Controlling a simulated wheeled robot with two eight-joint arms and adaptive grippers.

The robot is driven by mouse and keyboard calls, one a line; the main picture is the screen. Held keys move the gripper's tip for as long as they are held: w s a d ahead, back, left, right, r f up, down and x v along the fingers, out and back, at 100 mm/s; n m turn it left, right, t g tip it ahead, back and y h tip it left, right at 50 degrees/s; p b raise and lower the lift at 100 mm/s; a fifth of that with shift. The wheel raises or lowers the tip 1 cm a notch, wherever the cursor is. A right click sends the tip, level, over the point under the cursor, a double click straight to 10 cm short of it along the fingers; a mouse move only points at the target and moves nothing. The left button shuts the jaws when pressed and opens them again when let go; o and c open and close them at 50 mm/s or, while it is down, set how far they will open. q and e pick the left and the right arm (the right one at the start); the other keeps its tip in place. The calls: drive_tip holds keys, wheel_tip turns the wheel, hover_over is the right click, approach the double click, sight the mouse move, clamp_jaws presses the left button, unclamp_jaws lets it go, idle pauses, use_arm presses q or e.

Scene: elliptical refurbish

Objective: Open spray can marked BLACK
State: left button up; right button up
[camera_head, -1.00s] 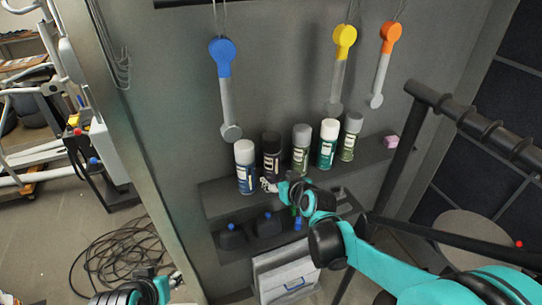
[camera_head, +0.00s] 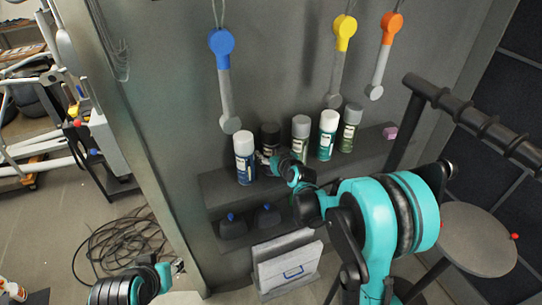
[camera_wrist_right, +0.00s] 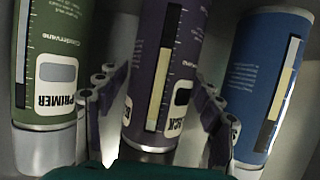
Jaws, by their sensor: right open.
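The spray can marked BLACK (camera_head: 270,134) stands on the upper shelf, between a blue can (camera_head: 245,163) and a grey-green primer can (camera_head: 300,135). In the head view its dark cap shows, and my right gripper hides much of its body. My right gripper (camera_head: 266,158) is open at the can's front. In the right wrist view the dark purple can (camera_wrist_right: 165,70) lies between the two spread fingers (camera_wrist_right: 155,112), its label upside down. I cannot tell whether the fingers touch it. My left gripper (camera_head: 172,270) is low at the left, away from the shelf, its jaws unclear.
The primer can (camera_wrist_right: 50,75) and blue can (camera_wrist_right: 268,80) flank the fingers closely. A teal can (camera_head: 327,138) and a green can (camera_head: 350,130) stand farther right, then a pink block (camera_head: 390,133). Black bottles (camera_head: 233,227) sit on the lower shelf (camera_head: 285,222). Tools hang above.

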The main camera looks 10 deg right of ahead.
sight(275, 145)
drive_tip(key=c, duration=1.3)
drive_tip(key=shift+r, duration=0.1)
drive_tip(key=shift+r, duration=0.45)
drive_tip(key=r, duration=0.2)
drive_tip(key=s+r+p, duration=0.1)
drive_tip(key=shift+d+r, duration=0.1)
drive_tip(key=shift+r, duration=0.3)
drive_tip(key=v, duration=0.4)
drive_tip(key=r+p+v, duration=0.1)
drive_tip(key=v, duration=0.3)
drive_tip(key=p+v, duration=0.1)
drive_tip(key=v, duration=0.3)
drive_tip(key=shift+w+r, duration=0.15)
drive_tip(key=shift+r, duration=0.15)
